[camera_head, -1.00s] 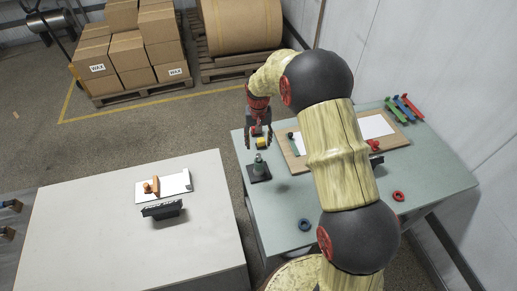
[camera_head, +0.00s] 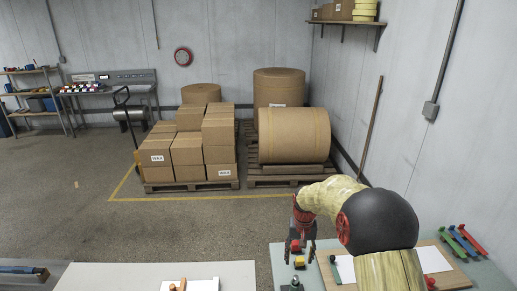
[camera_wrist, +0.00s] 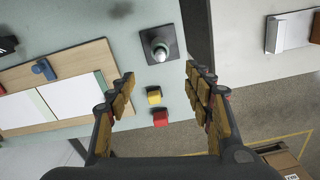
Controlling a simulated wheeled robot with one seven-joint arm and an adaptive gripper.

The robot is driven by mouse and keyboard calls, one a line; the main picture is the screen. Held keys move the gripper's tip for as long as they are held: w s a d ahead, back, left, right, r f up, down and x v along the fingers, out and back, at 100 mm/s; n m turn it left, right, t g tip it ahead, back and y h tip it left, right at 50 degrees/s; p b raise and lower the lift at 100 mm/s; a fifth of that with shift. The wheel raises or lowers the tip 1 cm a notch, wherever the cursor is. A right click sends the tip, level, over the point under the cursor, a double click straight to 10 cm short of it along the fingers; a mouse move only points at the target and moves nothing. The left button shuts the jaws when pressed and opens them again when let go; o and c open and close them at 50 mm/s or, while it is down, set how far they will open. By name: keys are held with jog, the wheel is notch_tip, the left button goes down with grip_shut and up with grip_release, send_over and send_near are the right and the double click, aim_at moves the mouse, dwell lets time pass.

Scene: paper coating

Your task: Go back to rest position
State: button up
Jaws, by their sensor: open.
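My gripper (camera_wrist: 160,88) is open and empty, with its two fingers spread wide in the wrist view. It hangs over the edge area of the green-grey table (camera_wrist: 85,22). In the head view my gripper (camera_head: 300,256) shows at the lower right, above the same table. A yellow block (camera_wrist: 154,97) and a red block (camera_wrist: 160,118) lie on the table between the fingers in the wrist view. I cannot tell how far below the fingers they are. A metal post on a dark square base (camera_wrist: 160,45) stands beyond them.
A wooden board (camera_wrist: 60,85) with white sheets lies on the table. A pale table (camera_head: 130,275) stands to the left, with a gap between. Stacked boxes (camera_head: 187,150) and large paper rolls (camera_head: 293,136) stand on pallets behind. Open floor (camera_head: 80,205) lies at the left.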

jog(key=s+r+t+b, duration=0.2)
jog(key=s+b, duration=0.3)
jog(key=s, duration=0.6)
jog(key=s+r+n+t+b, duration=0.1)
jog(key=s+r+b, duration=0.3)
jog(key=s, duration=0.8)
jog(key=s+r+n+t+b, duration=0.1)
jog(key=s+r+t+b, duration=0.1)
jog(key=s+b, duration=0.5)
jog(key=s+r, duration=0.1)
jog(key=s, duration=0.3)
jog(key=shift+s+r+t, duration=0.15)
jog(key=shift+s+t, duration=0.15)
